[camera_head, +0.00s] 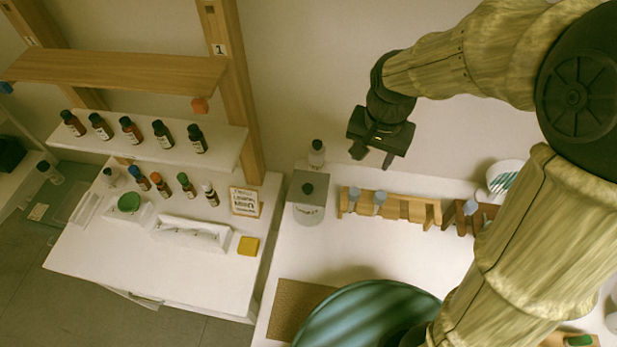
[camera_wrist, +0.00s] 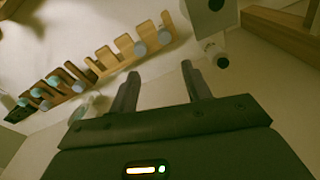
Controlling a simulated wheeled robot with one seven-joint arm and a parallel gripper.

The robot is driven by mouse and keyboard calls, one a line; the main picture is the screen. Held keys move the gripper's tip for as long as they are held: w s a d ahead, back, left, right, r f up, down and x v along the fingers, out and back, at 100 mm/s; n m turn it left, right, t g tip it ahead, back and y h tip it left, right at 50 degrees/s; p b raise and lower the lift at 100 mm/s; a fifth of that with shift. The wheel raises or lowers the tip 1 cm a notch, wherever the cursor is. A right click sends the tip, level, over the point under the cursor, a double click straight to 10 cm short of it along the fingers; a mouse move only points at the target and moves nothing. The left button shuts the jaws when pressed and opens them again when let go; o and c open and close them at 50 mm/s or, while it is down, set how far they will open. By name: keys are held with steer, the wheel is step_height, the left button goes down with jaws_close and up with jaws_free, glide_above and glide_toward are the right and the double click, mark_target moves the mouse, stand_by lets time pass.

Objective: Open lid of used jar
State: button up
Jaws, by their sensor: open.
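A jar (camera_head: 308,215) with a dark marking on its front stands on the white counter, left of the wooden racks. A grey square lid (camera_head: 308,181) with a black round knob (camera_head: 308,189) covers its top. Part of the lid (camera_wrist: 207,17) also shows at the upper edge of the wrist view; I take it to be the same lid. My gripper (camera_head: 373,156) is open and empty, in the air above the racks and to the right of the jar. Its two fingers (camera_wrist: 158,85) are apart in the wrist view, with nothing between them.
A small bottle (camera_head: 316,153) with a dark cap stands behind the jar. A light wooden rack (camera_head: 410,207) holding blue-topped items is right of it, with a darker rack (camera_head: 463,222) beyond. A brown mat (camera_head: 293,312) and green round object (camera_head: 365,315) lie in front.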

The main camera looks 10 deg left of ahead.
step_height(320, 180, up, 4)
steer(key=m+g, duration=0.1)
steer(key=m, duration=0.1)
glide_above(308, 187)
steer(key=shift+f, duration=0.1)
step_height(308, 187, down, 17)
steer(key=p, duration=0.4)
steer(key=shift+f, duration=0.15)
jaws_close()
